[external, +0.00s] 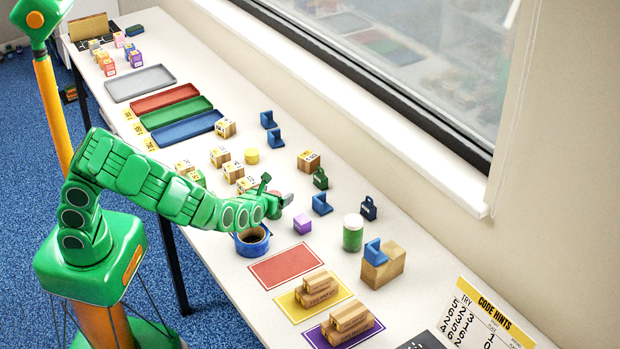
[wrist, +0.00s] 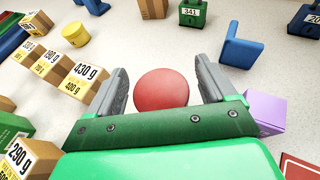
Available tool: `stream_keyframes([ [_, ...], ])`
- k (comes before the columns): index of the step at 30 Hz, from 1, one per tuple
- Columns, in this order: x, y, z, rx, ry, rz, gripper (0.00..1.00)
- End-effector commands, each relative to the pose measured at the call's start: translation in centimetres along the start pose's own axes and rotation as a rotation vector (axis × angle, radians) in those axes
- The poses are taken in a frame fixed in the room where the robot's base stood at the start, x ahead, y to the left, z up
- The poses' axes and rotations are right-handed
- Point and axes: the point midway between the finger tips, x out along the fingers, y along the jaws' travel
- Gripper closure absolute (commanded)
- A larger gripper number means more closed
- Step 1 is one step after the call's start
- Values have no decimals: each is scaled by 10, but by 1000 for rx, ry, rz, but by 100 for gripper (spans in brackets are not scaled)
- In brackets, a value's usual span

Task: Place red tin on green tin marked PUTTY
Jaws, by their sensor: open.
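The red tin (wrist: 162,90) shows its round red top in the wrist view, between the two grey fingers of my gripper (wrist: 164,72). The fingers are apart, with a visible gap on each side of the tin. In the external view my gripper (external: 277,190) is low over the middle of the table and largely hides the tin. A green tin with a white lid (external: 352,232) stands upright to the right of my gripper; its marking is too small to read. It is not seen in the wrist view.
A purple block (external: 302,224) and blue tape roll (external: 252,241) are close to my gripper. Weight-marked boxes (wrist: 70,72) and a yellow tin (external: 251,156) stand to the left. Blue brackets (external: 321,204), padlock-shaped weights (external: 368,208) and a wooden block (external: 383,268) stand nearby.

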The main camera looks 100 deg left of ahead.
Motion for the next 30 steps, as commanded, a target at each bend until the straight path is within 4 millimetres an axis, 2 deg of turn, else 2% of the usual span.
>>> stream_keyframes([
  [30,-104,-1,0,-1,2,-2,16],
])
